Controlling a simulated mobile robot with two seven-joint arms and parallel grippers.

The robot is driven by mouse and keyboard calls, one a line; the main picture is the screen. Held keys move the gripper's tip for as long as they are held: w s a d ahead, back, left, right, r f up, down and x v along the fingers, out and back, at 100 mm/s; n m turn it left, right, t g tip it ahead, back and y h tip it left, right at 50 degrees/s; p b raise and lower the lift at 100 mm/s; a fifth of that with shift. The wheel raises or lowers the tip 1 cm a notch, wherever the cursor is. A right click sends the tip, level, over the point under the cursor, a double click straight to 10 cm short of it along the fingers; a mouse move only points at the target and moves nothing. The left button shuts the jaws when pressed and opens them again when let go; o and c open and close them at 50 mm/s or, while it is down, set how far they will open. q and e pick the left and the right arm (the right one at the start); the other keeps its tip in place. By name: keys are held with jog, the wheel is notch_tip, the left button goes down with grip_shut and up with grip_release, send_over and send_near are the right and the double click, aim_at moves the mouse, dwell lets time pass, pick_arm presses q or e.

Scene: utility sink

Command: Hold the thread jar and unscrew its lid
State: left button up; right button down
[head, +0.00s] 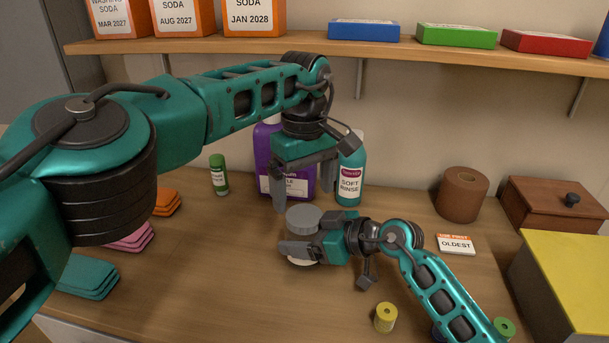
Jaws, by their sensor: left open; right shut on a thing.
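The thread jar (301,263) stands on the wooden counter near the middle of the head view, with its round grey lid (303,219) on top. Most of the jar's body is hidden behind my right gripper. My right gripper (297,244) comes in from the right and is shut around the jar's side, below the lid. My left gripper (303,197) points down from above, just over and behind the lid. Its fingers are open and spread to either side, with nothing between them. I cannot tell whether they touch the lid.
A purple bottle (267,150) and a teal bottle (350,178) stand close behind my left gripper. A green bottle (218,175) is left of them. A yellow spool (385,317) stands at the front. A brown roll (461,194) and wooden box (550,210) are at right. A shelf (400,52) runs above.

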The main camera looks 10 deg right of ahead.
aim_at(304, 215)
pick_arm(q)
notch_tip(304, 215, down, 5)
jog(key=shift+r, duration=0.1)
dwell(0.3)
jog(key=c, duration=1.1)
jog(key=n, duration=0.6)
jog(key=shift+c, duration=0.2)
jog(key=n, duration=0.4)
